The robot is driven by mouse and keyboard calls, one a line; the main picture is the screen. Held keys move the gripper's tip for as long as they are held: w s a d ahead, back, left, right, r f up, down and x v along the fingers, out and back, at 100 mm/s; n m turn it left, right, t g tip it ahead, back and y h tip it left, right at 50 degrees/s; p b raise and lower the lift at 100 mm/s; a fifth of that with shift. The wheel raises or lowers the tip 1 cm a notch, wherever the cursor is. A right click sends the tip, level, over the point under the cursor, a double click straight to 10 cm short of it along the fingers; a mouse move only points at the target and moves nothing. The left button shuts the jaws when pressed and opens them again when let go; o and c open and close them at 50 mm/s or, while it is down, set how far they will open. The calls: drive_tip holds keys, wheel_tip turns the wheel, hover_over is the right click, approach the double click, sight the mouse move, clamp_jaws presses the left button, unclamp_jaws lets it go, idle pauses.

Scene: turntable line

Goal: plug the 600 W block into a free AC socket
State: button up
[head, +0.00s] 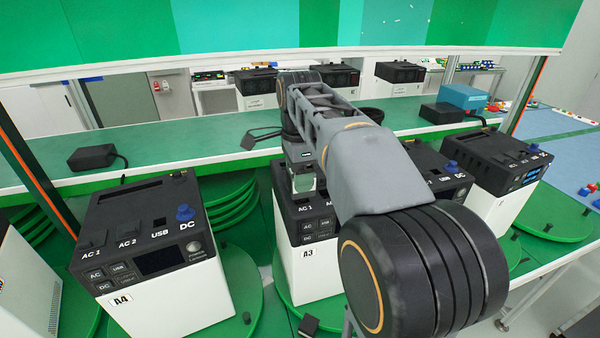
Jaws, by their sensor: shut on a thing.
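My gripper (303,183) is low over the top of the power station A3 (318,265), at its left part, with pale fingers pointing down. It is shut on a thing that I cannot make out. My arm hides much of A3's top; its AC labels show just below the gripper. I cannot tell whether anything touches a socket. Station A4 (165,285) at left has AC 1, AC 2, USB and DC positions, with a blue plug at DC. No 600 W marking is readable on any block.
Black blocks with cords (92,157) (440,112) and a flat dark piece (262,138) lie on the green shelf (185,137) behind. More stations (500,165) stand at right on green turntables (545,215). A blue box (463,97) is at back right.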

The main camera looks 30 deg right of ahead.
drive_tip(key=shift+f+b, duration=0.4)
drive_tip(key=shift+f, duration=0.15)
drive_tip(key=o, duration=1.3)
drive_tip(key=shift+o, duration=0.2)
